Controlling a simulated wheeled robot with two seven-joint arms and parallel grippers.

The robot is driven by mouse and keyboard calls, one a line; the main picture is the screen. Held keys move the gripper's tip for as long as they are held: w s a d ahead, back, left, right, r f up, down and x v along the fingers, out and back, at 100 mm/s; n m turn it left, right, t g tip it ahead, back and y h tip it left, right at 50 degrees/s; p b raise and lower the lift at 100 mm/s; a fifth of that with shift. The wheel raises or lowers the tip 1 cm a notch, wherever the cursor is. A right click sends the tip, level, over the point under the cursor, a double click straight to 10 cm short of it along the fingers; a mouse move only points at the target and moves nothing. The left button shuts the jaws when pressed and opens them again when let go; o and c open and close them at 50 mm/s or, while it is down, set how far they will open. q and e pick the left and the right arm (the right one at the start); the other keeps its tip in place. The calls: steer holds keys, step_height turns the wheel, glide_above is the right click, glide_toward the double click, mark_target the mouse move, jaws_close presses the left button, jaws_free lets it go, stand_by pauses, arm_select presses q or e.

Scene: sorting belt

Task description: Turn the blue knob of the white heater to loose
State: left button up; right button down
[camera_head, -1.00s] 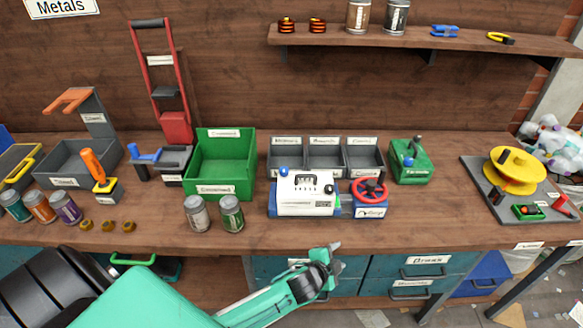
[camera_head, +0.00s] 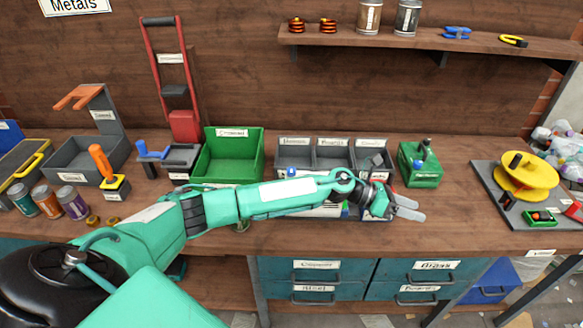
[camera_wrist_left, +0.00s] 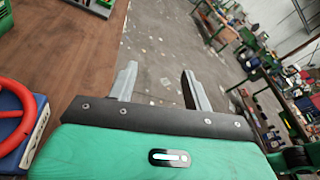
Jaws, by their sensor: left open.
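The white heater (camera_head: 327,211) stands on the bench, mostly hidden behind my left arm in the head view. Its blue knob (camera_head: 291,171) just shows above the arm, at the heater's left end; its turn angle is too small to tell. My left gripper (camera_head: 417,210) is open and empty. It is past the heater's right side, beyond the red wheel, fingers pointing right. In the left wrist view its two fingers (camera_wrist_left: 158,75) are apart with nothing between them. The heater and knob do not show in that view. My right gripper is not in view.
The red wheel (camera_wrist_left: 15,115) on its blue box (camera_wrist_left: 18,150) is close beside my left gripper. Grey bins (camera_head: 333,155) and a green box (camera_head: 418,166) stand behind. A green crate (camera_head: 227,155) is left of the heater.

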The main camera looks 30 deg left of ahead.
arm_select(q)
steer(key=w+a+m+g+y, duration=0.25)
steer(key=a+m+y, duration=0.25)
steer(key=a+m, duration=0.3)
step_height(320, 180, up, 4)
steer(key=m+g+y, duration=0.2)
steer(key=m+y, duration=0.1)
steer(key=y, duration=0.4)
glide_above(291, 169)
steer(key=w+d, duration=0.1)
steer(key=d, duration=0.9)
steer(key=shift+a+f+b, duration=0.1)
steer(key=shift+b, duration=0.35)
steer(key=s+a+r+y, duration=0.1)
steer(key=a+r+y, duration=0.25)
steer(key=a, duration=0.65)
steer(key=shift+g+h, duration=0.25)
steer(key=shift+h, duration=0.1)
step_height(291, 169, down, 12)
steer(key=p, duration=0.3)
steer(key=shift+d+r, duration=0.15)
steer(key=shift+f, duration=0.7)
